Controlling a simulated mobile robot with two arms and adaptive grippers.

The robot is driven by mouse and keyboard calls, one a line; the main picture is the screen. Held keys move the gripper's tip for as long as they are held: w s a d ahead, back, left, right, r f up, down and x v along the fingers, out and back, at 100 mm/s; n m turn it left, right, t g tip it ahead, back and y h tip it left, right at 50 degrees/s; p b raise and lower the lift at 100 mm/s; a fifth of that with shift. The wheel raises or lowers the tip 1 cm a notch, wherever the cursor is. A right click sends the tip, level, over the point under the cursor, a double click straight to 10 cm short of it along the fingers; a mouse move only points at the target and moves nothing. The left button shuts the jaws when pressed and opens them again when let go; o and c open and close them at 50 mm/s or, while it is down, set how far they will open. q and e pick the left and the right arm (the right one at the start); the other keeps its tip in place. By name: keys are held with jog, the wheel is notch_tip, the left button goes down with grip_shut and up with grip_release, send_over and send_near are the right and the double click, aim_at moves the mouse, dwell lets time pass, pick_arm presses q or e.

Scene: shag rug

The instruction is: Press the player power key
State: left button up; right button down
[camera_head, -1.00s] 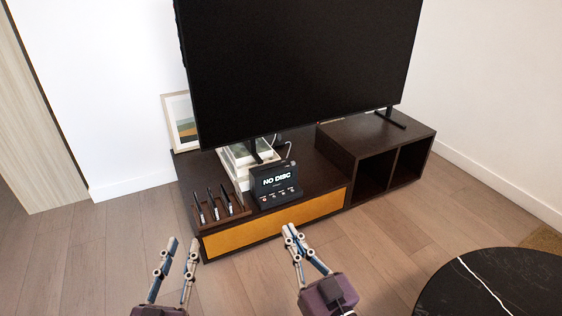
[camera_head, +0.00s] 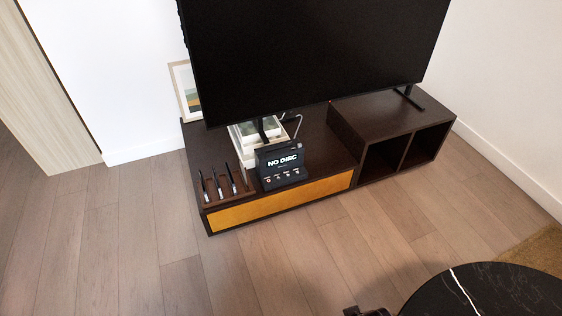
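The player (camera_head: 282,166) is a small black box with a lit screen reading "NO DISC". It stands on the dark low TV cabinet (camera_head: 318,152), above the orange drawer front. A row of small keys (camera_head: 283,177) runs below the screen, one with a reddish mark at the left end; their labels are too small to read. Neither gripper's fingers show clearly. Only a small dark part, perhaps of my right arm, shows at the bottom edge, right of centre. My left gripper is out of view.
A large TV (camera_head: 310,55) stands over the cabinet behind the player. A wooden rack (camera_head: 228,190) with several upright dark items is left of the player. White stacked items (camera_head: 243,143) stand behind it. A round black table (camera_head: 490,292) is at the lower right. The floor (camera_head: 230,270) in front is clear.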

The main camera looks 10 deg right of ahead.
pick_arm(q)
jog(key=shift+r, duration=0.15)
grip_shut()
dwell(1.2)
